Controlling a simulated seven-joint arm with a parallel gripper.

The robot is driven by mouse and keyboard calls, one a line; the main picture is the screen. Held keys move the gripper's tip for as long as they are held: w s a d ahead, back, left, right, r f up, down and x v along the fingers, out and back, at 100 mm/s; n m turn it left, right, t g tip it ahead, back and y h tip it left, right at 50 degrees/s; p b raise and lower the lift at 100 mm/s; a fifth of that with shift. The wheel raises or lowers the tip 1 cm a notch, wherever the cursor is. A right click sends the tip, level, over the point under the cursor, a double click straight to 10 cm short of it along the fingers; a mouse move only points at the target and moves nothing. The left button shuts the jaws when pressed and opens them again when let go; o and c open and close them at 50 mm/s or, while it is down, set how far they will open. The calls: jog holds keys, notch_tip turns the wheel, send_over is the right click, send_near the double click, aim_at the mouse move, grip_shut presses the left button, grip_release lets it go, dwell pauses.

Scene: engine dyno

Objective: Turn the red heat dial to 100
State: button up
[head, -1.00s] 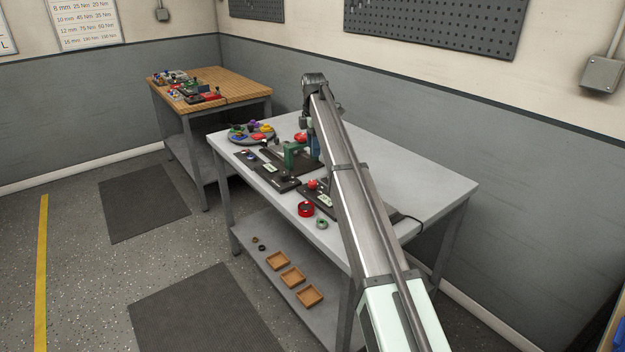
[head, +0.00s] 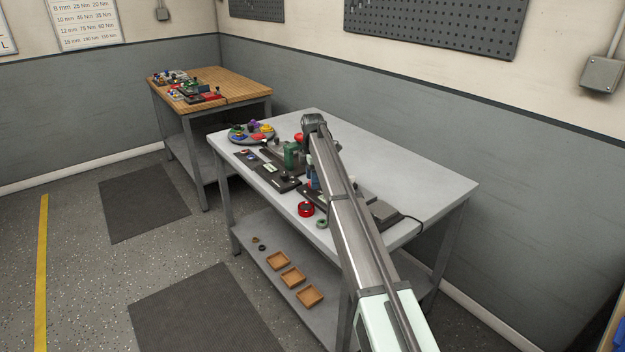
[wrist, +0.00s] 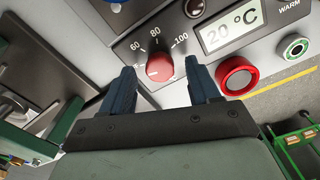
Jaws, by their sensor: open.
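The red heat dial (wrist: 159,67) shows in the wrist view on a grey panel (wrist: 205,62). The marks 60, 80 and 100 curve around its far side, with 100 to the right. I cannot tell exactly where its pointer stands. A display (wrist: 232,25) beside it reads 20 °C. My gripper (wrist: 160,70) is open, with one blue finger left and one right of the dial. I cannot tell whether either finger touches it. In the head view my arm hides the dial and most of the gripper.
A green machine (head: 291,155) and a round tray of coloured parts (head: 251,133) stand farther left on the grey table (head: 400,165). A red ring (head: 306,209) lies near the front edge.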

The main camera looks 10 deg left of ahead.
jog(key=shift+f, duration=0.4)
jog(key=c, duration=1)
